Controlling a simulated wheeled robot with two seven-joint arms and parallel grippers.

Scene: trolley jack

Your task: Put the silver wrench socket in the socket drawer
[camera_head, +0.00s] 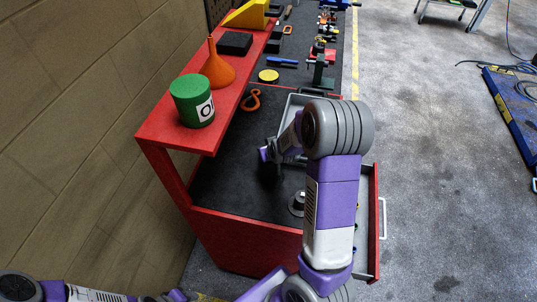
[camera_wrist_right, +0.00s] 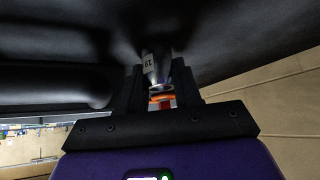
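The silver wrench socket (camera_wrist_right: 151,68), with dark size marks on its side, shows in the right wrist view. It sits tilted between the two black fingers of my right gripper (camera_wrist_right: 160,88), which close in on both sides of it. In the head view, my right gripper (camera_head: 270,168) is low over the black worktop, partly hidden by my own arm, and the socket cannot be made out there. An open drawer (camera_head: 374,225) with a red front and white handle is at the right of the bench. Its inside is mostly hidden behind my arm. My left gripper is not in view.
A red shelf (camera_head: 165,130) holds a green canister (camera_head: 192,101) and an orange funnel (camera_head: 217,68). An orange hook (camera_head: 251,100) and a grey round part (camera_head: 297,203) lie on the black worktop (camera_head: 235,185). Several tools lie farther back.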

